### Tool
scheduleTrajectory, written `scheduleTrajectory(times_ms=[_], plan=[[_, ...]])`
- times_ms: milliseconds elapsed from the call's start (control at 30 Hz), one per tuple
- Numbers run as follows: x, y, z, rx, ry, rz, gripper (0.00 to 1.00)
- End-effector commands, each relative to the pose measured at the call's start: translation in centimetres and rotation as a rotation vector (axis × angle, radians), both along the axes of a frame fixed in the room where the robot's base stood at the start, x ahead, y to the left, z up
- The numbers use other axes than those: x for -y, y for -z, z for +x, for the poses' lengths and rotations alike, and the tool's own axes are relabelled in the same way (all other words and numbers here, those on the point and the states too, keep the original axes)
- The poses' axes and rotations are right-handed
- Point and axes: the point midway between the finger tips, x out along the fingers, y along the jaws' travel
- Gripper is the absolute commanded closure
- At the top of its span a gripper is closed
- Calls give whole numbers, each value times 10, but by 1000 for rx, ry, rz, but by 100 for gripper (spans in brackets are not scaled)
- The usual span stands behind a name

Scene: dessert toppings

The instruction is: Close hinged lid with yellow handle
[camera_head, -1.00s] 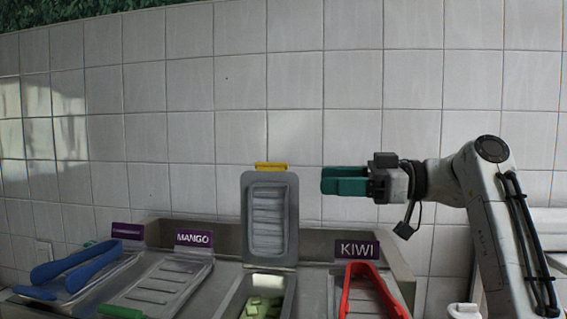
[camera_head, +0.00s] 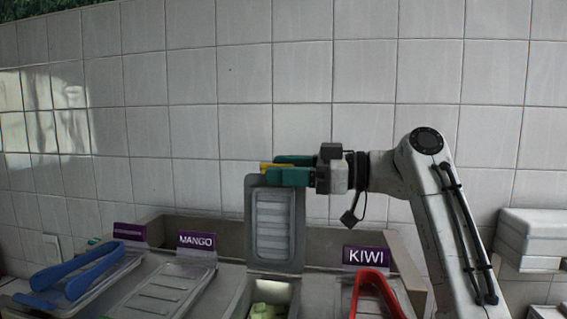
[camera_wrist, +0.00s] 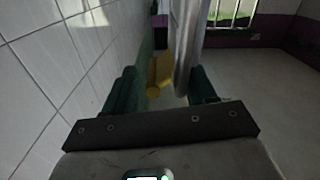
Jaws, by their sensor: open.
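The hinged lid (camera_head: 275,224) stands upright, open, above its bin at the back of the counter. Its yellow handle (camera_head: 266,167) is at the lid's top edge, partly behind my gripper. My gripper (camera_head: 292,168) has teal fingers and is open at the lid's top right. In the wrist view, the yellow handle (camera_wrist: 160,73) and the lid's edge (camera_wrist: 184,45) lie between the two fingers of my gripper (camera_wrist: 165,92). I cannot tell whether a finger touches them. The bin (camera_head: 236,300) below the lid is uncovered and holds pale green pieces (camera_head: 266,311).
Red tongs (camera_head: 375,288) lie by the KIWI sign (camera_head: 366,256) on the right. Closed lids, a MANGO sign (camera_head: 196,241) and blue tongs (camera_head: 75,275) are on the left. A tiled wall (camera_head: 230,100) stands close behind.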

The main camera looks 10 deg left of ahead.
Motion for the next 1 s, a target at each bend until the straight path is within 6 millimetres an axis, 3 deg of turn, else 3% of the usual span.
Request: scheduleTrajectory(times_ms=[367, 900, 1000], plan=[[-5, 0, 0, 0, 1, 0, 44], [-5, 0, 0, 0, 1, 1, 96], [-5, 0, 0, 0, 1, 1, 100]])
